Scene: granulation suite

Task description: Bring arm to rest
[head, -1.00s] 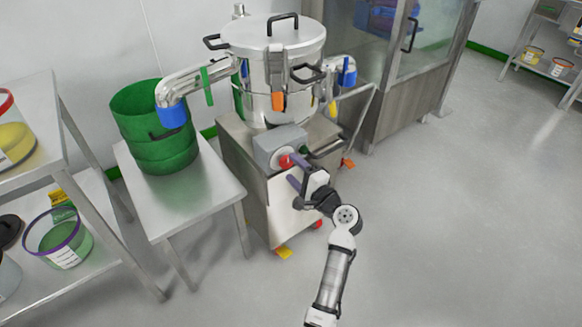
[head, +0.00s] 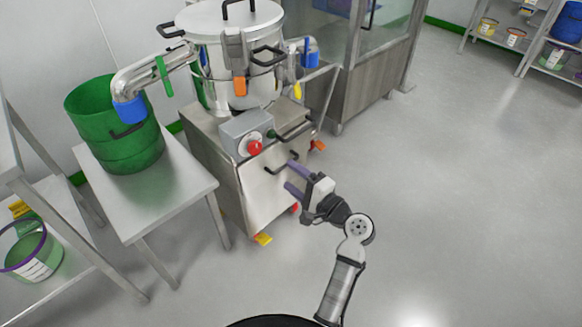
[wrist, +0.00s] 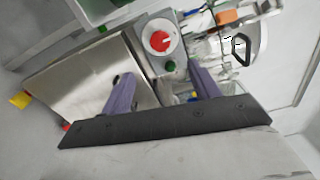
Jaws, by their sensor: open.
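My gripper (head: 292,178) is open and empty, with its two purple fingers spread apart. In the head view it is held out in front of the steel cabinet of the machine (head: 215,170), at the lower right of its control box. In the wrist view my gripper (wrist: 160,88) shows both fingers apart with nothing between them. Beyond them are the machine's steel panel (wrist: 85,85) and a red knob (wrist: 159,41). I cannot tell the exact gap between the fingertips and the cabinet.
A green bin (head: 115,125) stands on a steel table (head: 180,195) left of the machine. A shelf with a purple-rimmed tub (head: 32,250) is at the far left. A glass-fronted cabinet (head: 365,75) stands behind. The floor (head: 460,200) to the right is clear.

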